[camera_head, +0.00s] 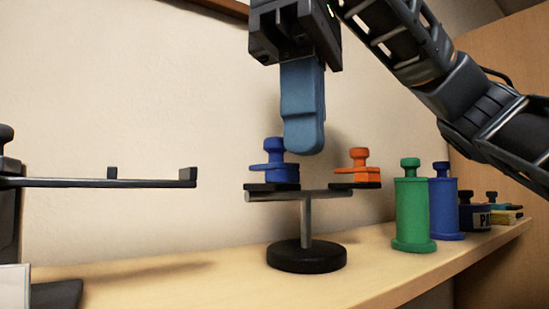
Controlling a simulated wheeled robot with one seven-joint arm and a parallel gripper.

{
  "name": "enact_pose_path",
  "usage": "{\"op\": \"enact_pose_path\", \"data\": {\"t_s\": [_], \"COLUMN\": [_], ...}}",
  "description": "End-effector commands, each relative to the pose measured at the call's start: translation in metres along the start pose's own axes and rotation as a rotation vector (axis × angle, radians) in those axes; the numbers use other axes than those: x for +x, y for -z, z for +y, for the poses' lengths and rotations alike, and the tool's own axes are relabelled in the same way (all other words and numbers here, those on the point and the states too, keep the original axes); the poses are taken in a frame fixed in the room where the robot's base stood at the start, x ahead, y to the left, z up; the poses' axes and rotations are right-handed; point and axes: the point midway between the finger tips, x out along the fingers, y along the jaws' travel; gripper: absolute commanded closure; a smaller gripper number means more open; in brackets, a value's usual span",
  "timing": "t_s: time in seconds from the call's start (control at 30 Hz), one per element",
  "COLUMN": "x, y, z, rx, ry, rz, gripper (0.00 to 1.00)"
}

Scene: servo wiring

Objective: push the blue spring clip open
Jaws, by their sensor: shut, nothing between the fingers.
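A small blue piece with a round knob on top, which looks like the blue spring clip (274,172), sits on a black pad at the left end of a grey crossbar. My gripper (305,140) points straight down with its blue-grey fingers shut and empty. In the picture its tips are just above and to the right of the blue clip's knob, and seem apart from it; the depth between them is hard to tell. Whether the clip's parts are open or closed is too small to make out.
The crossbar rests on a post with a round black base (306,257). An orange piece (359,168) sits on its right end. A green cylinder (412,215), a blue cylinder (444,203) and small items stand to the right on the shelf (400,277). A black arm (100,183) juts in at left.

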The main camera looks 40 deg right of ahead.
Motion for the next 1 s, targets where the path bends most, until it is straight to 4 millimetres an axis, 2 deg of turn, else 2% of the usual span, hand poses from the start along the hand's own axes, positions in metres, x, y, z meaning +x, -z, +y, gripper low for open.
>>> {"op": "enact_pose_path", "data": {"t_s": [0.27,1.0], "x": [0.007,0.004], "y": [0.000,0.018], "z": [0.000,0.010], "rx": [0.000,0.006], "ry": [0.001,0.004], "rz": [0.001,0.003], "gripper": [1.00,1.00]}}
